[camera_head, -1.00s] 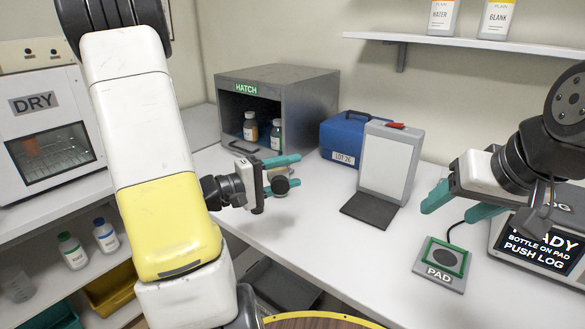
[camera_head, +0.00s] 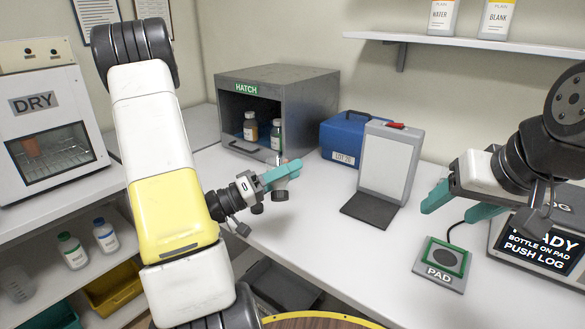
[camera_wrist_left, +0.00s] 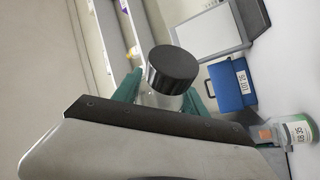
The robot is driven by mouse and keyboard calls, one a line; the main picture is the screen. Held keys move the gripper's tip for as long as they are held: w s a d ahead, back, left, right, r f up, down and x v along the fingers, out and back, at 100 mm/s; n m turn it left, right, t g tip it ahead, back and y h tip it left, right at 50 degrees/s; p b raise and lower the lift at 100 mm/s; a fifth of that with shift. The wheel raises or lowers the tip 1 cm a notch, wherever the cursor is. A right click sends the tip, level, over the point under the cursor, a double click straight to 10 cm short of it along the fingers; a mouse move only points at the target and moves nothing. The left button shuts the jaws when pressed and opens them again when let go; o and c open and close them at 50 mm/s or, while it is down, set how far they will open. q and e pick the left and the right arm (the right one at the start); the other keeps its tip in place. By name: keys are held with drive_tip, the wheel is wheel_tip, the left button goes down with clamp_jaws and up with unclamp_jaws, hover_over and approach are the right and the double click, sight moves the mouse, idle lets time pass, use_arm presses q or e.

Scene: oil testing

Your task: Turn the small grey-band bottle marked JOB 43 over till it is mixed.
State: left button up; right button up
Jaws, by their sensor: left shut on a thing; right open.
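My left gripper (camera_head: 278,175) is shut on a small bottle in front of the hatch, raised above the bench. In the left wrist view the bottle shows a black ribbed cap (camera_wrist_left: 173,68) and a strip of clear body (camera_wrist_left: 160,99) between the green fingers (camera_wrist_left: 162,96). Its label and band are hidden, so I cannot read a job number or tell how mixed the contents are. In the head view the bottle is mostly hidden by the fingers. My right gripper (camera_head: 451,204) is open and empty above the bench, near the pad.
The grey hatch (camera_head: 315,100) holds two bottles (camera_head: 250,127) (camera_head: 276,135). A blue box (camera_head: 343,146), a white panel stand (camera_head: 386,165), the pad (camera_head: 441,262) and a display (camera_head: 540,245) stand on the bench. The bench in front of the stand is clear.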

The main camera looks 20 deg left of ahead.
use_arm(q)
drive_tip(key=shift+m, duration=0.7)
drive_tip(key=n+y, duration=0.1)
drive_tip(key=n, duration=0.3)
drive_tip(key=shift+r+n, duration=0.1)
drive_tip(key=shift+n, duration=0.2)
drive_tip(key=n+y, duration=0.1)
drive_tip(key=n, duration=0.2)
drive_tip(key=shift+y, duration=0.4)
drive_tip(key=shift+n, duration=0.3)
drive_tip(key=n+y, duration=0.1)
drive_tip(key=n, duration=0.1)
drive_tip(key=shift+n+g, duration=0.3)
drive_tip(key=n+g, duration=0.1)
drive_tip(key=n, duration=0.2)
drive_tip(key=shift+y, duration=0.3)
drive_tip(key=shift+n, duration=0.3)
